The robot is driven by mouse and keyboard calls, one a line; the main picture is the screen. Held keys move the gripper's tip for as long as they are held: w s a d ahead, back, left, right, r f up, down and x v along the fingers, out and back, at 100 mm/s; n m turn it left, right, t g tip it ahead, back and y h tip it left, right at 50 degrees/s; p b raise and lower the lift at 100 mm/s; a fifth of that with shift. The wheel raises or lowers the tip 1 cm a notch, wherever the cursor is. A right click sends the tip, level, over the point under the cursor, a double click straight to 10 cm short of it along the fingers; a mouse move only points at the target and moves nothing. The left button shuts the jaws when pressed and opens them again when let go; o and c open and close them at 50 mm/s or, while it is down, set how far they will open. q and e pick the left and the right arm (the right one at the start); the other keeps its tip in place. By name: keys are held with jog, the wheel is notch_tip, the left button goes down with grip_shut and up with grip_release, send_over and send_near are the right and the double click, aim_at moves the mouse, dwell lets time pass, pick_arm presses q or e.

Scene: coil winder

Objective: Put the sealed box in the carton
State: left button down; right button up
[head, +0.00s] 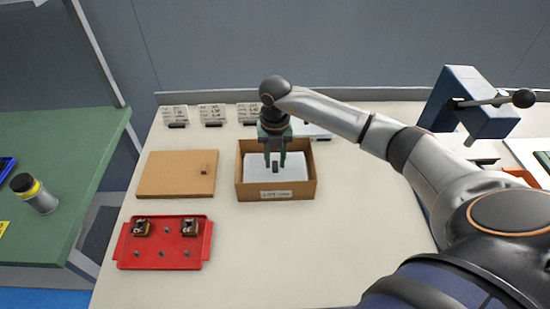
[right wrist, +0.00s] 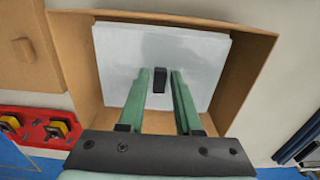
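The carton (head: 239,183) is an open brown box with a label on its front, standing on the pale table. A flat white box (head: 258,170) with a small dark knob (head: 275,167) on top lies inside its walls; I take it to be the sealed box. In the right wrist view the white box (right wrist: 115,65) and its knob (right wrist: 160,78) show between the carton's walls (right wrist: 75,60). My right gripper (head: 275,164) points down into the carton, its green fingers apart on either side of the knob, with narrow gaps visible. My left gripper is out of view.
A red tray (head: 165,252) with two small coil parts lies in front. Labelled cards (head: 212,113) stand behind. A blue lever device (head: 470,100) stands right. The table's front middle is clear.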

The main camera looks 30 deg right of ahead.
jog(key=shift+o, duration=0.9)
notch_tip(320, 180, up, 12)
jog(key=shift+r+b, duration=0.2)
jog(key=shift+b, duration=0.15)
